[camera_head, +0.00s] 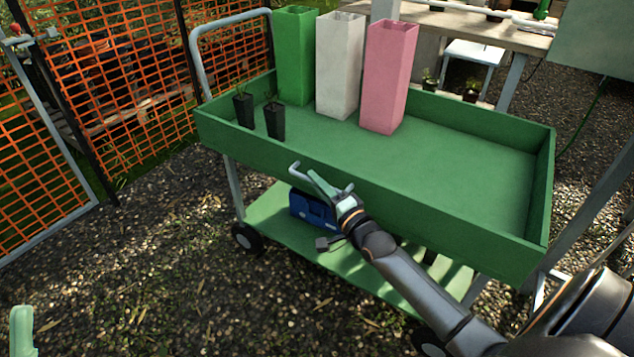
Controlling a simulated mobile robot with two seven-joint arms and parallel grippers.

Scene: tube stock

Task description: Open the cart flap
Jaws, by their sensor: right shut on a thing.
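The green cart (490,180) stands in front of me. Its long near side wall, the flap (430,212), stands upright and closes the tray's front. My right gripper (308,178) reaches in from the lower right to the outer face of this wall, left of its middle. It is shut on a small pale grey handle (294,168) at the wall; the fingers partly hide it. Only a pale green finger of my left gripper (20,328) shows at the lower left edge, away from the cart, and its opening is not visible.
Green (294,55), white (339,65) and pink (388,75) tall boxes stand on the tray with two small black pots (274,120). A blue case (312,209) lies on the lower shelf. Orange fencing (130,90) stands left. Gravel before the cart is clear.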

